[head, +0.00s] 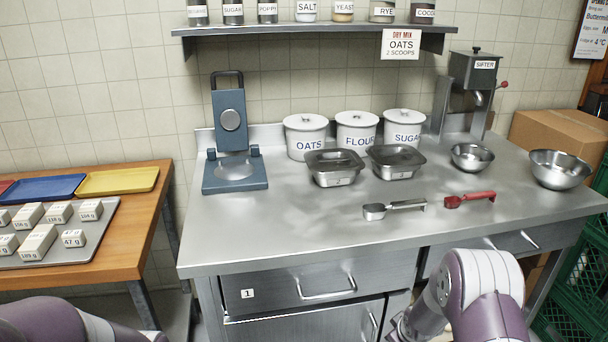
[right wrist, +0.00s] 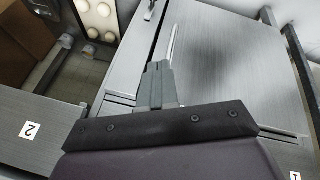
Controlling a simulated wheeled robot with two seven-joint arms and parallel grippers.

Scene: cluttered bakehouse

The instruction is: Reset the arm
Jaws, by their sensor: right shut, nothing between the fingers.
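My right gripper (right wrist: 157,72) is shut and empty in the right wrist view. Its grey fingers point at the steel cabinet front, close to a long bar handle (right wrist: 171,38); I cannot tell whether they touch it. In the head view my right arm comes in at the bottom right, in front of the counter (head: 300,225), with the gripper mostly hidden low by the cabinet. My left arm shows only as a purple link at the bottom left; its gripper is out of the picture.
The drawer marked 1 (head: 270,293) is below. A wooden table (head: 140,220) stands left.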

